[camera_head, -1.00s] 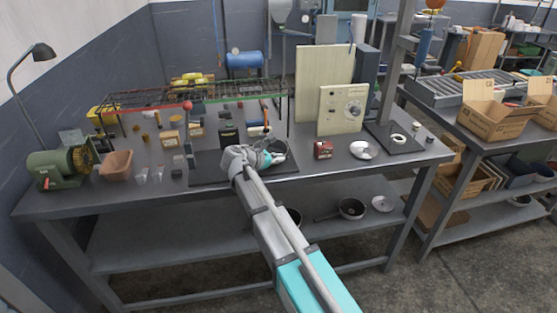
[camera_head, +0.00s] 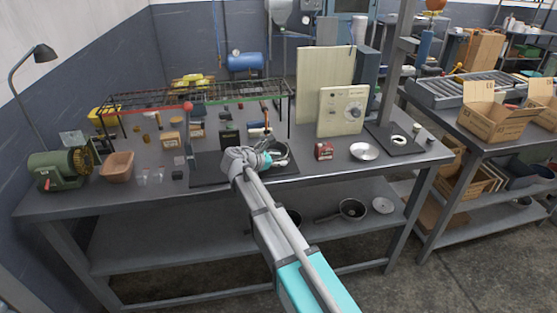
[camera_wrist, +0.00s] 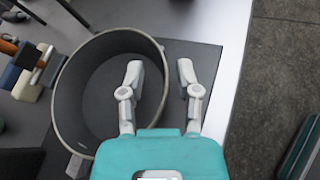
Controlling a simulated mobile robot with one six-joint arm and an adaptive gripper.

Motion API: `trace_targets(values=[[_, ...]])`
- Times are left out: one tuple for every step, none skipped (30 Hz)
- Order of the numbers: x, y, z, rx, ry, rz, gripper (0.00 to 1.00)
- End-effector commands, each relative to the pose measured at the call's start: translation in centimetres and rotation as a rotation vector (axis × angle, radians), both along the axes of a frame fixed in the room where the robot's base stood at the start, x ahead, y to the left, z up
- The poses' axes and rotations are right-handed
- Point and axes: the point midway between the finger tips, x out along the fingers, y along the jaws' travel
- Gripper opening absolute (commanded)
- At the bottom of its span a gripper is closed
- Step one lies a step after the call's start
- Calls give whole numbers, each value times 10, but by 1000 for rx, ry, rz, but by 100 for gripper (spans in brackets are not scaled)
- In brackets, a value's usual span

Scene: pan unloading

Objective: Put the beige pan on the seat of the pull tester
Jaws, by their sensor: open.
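A round, deep pan with a pale rim and a grey inside, which looks like the beige pan (camera_wrist: 68,110), stands on the dark mat in the wrist view. In the head view it is partly hidden behind my gripper (camera_head: 268,159). My gripper, also in the wrist view (camera_wrist: 160,72), is open, with one finger over the pan's inside and the other outside its right wall. The rim passes between them in the picture; I cannot tell whether they touch it. The pull tester (camera_head: 397,75) stands at the bench's right, with a pale ring, apparently its seat (camera_head: 398,140), on its dark base.
A red box (camera_head: 323,151) and a silver dish (camera_head: 364,151) lie between the pan and the tester. A beige control box (camera_head: 341,111) stands behind them. A wire rack (camera_head: 205,93) spans the bench's back left. Another pan (camera_head: 352,209) is on the lower shelf.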

Motion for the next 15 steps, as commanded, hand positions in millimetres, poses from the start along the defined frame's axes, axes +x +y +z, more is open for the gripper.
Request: trace_targets(values=[[-2,2,3,0,0,1,43],[-4,4,4,0,0,1,43],[-6,6,5,0,0,1,43],[-8,8,7,0,0,1,43],[-10,11,8,0,0,1,43],[-13,14,11,0,0,2,43],[-16,17,12,0,0,2,43],[-19,20,14,0,0,2,43],[-23,24,17,0,0,2,43],[-26,27,19,0,0,2,43],[-29,30,21,0,0,2,43],[-33,35,23,0,0,2,43],[-36,38,25,0,0,2,43],[-39,41,27,0,0,1,43],[-43,45,30,0,0,1,43]])
